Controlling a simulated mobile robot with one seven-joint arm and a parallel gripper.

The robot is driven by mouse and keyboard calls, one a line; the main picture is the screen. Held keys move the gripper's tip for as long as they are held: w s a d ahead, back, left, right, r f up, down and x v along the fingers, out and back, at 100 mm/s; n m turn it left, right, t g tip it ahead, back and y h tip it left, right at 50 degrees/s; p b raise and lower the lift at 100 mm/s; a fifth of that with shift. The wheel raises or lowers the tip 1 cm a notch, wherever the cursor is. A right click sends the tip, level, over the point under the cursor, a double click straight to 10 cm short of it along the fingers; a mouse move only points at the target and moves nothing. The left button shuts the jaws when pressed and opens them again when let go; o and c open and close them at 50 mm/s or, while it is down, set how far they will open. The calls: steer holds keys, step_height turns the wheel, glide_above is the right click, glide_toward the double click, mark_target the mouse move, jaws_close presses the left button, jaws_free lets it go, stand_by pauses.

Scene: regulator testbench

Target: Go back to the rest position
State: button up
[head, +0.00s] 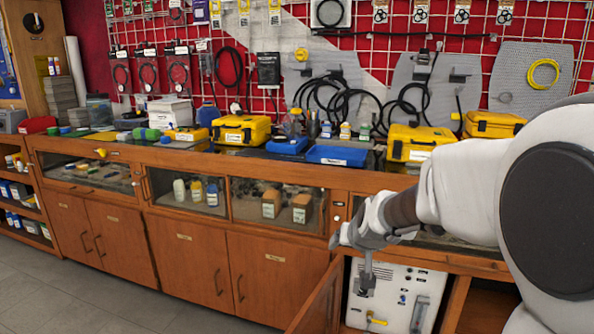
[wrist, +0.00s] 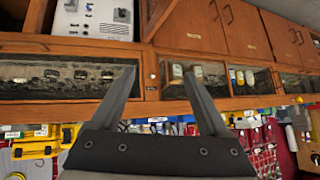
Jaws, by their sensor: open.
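My gripper (head: 367,268) is at the end of my arm, in front of the wooden workbench (head: 180,253) in the head view. It hangs in front of the open lower compartment that holds a white device panel (head: 405,290). In the wrist view my gripper (wrist: 156,85) has its two fingers spread wide apart with nothing between them. The wrist picture is upside down, and the white device panel (wrist: 95,15) shows at its top left.
An open cabinet door (head: 316,300) stands out left of the panel, close to my gripper. Yellow cases (head: 241,131) and blue trays (head: 338,155) stand on the bench top. A red wall with a wire grid and hanging cables is behind. The floor (head: 60,290) at left is clear.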

steer(key=s+d+r+n+g, duration=0.1)
steer(key=s+r+g, duration=0.1)
steer(key=s, duration=1.3)
steer(key=s+d+r+g, duration=0.1)
steer(key=s+r, duration=0.1)
steer(key=s, duration=1.3)
step_height(320, 180, up, 29)
steer(key=p, duration=2.8)
steer(key=shift+s+d+f+h+p, duration=0.2)
steer(key=shift+d+h+p, duration=0.05)
steer(key=shift+h+p, duration=0.05)
